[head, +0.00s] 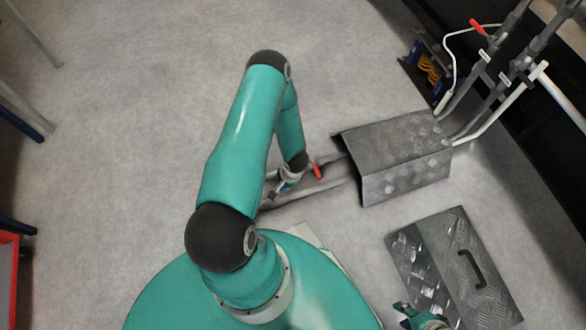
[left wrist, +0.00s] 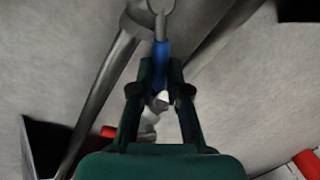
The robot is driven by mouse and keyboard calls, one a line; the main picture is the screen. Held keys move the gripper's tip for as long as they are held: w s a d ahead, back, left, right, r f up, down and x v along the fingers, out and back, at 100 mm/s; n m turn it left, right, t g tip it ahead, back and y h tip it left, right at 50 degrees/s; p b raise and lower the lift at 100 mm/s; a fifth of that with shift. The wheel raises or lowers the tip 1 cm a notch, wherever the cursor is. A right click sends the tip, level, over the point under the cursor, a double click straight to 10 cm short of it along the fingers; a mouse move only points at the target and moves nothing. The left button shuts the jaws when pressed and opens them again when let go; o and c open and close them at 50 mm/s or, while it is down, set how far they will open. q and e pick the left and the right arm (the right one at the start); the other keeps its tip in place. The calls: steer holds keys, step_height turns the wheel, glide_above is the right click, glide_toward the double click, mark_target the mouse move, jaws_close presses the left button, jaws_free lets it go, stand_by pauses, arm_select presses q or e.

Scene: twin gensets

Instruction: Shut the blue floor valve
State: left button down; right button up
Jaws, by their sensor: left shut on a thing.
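The blue floor valve's lever (left wrist: 161,52) runs up and down in the left wrist view, from a grey eye at the top edge to between my left gripper's fingers (left wrist: 160,82). The fingers are shut on it. The lever lies at an angle to the grey pipes on either side. In the head view my left gripper (head: 283,183) is low by the floor pipes, small and partly covered by my arm; the blue lever is hard to make out there. My right gripper (head: 420,317) is at the bottom edge, cut off, and its jaws are unclear.
A red handle (head: 317,171) stands close right of my left gripper. Floor pipes (head: 325,188) run under a checker-plate cover (head: 398,150). A second plate with a black handle (head: 450,265) lies at lower right. Upright pipes (head: 490,85) stand at upper right. Floor at upper left is clear.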

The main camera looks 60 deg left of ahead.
arm_select(q)
steer(key=shift+s+a+r+n+g+h+p, duration=0.2)
steer(key=shift+s+a+n, duration=0.45)
steer(key=shift+n, duration=1.25)
steer(key=shift+s+a+f+n+g+h+p, duration=0.2)
steer(key=shift+s+a+n, duration=0.5)
steer(key=shift+n, duration=1.2)
steer(key=shift+s+a+r+n+g+h+p, duration=0.1)
steer(key=shift+s+a+n+g+h+p, duration=0.25)
steer(key=shift+a+n, duration=1.1)
steer(key=shift+d+n, duration=0.5)
steer(key=shift+n, duration=0.05)
steer(key=c, duration=1.1)
jaws_free()
steer(key=shift+s, duration=0.2)
steer(key=shift+c, duration=0.2)
steer(key=v, duration=1.1)
steer(key=shift+r, duration=0.4)
